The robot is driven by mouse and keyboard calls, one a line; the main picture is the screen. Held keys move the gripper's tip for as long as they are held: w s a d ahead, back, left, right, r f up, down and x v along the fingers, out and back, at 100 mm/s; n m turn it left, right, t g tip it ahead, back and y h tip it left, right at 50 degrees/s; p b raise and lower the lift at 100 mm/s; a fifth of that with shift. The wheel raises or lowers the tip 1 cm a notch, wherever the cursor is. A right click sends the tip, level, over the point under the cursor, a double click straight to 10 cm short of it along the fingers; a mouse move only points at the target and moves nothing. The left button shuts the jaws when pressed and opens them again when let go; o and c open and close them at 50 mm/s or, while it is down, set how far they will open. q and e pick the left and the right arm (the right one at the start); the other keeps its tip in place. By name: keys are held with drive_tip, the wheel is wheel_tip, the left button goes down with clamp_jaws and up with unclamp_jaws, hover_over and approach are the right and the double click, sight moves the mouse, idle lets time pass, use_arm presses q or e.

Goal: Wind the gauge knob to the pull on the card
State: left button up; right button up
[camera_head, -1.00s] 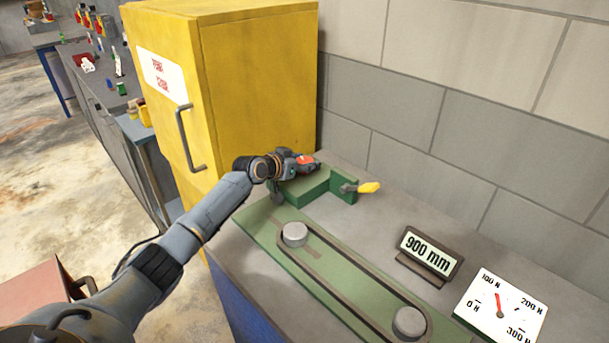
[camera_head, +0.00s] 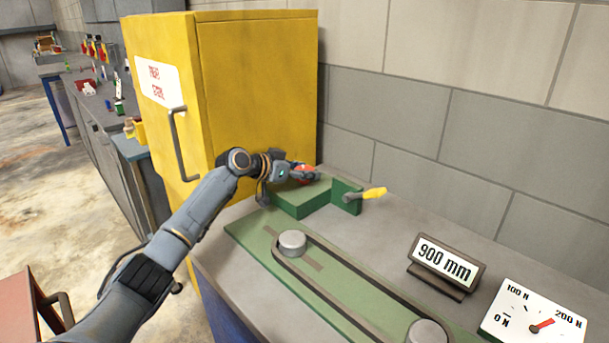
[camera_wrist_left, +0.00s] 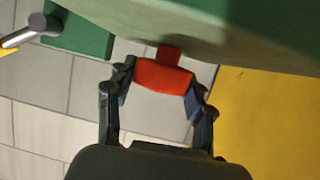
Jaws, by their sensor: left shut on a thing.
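The red knob (camera_head: 306,168) sits at the far end of a green block (camera_head: 300,200), partly hidden by my left gripper (camera_head: 297,173). In the left wrist view my left gripper (camera_wrist_left: 160,82) has its two fingers on either side of the red knob (camera_wrist_left: 163,76), shut on it. The white gauge (camera_head: 537,325) is at the lower right, cut by the frame's edge. Its red needle points up and right, towards 200 N. The card (camera_head: 446,260) reads 900 mm; no pull value is legible on it. My right gripper is out of view.
A yellow-handled lever (camera_head: 373,194) sticks out by the green block. A belt (camera_head: 340,285) runs around two grey pulleys on the green plate. A yellow cabinet (camera_head: 255,95) stands close behind my left arm, and a block wall closes the back.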

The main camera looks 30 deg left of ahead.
use_arm(q)
drive_tip(key=shift+a+r, duration=0.1)
drive_tip(key=shift+r, duration=0.15)
drive_tip(key=o, duration=1.2)
drive_tip(key=shift+f, duration=0.15)
drive_tip(key=v, duration=1.2)
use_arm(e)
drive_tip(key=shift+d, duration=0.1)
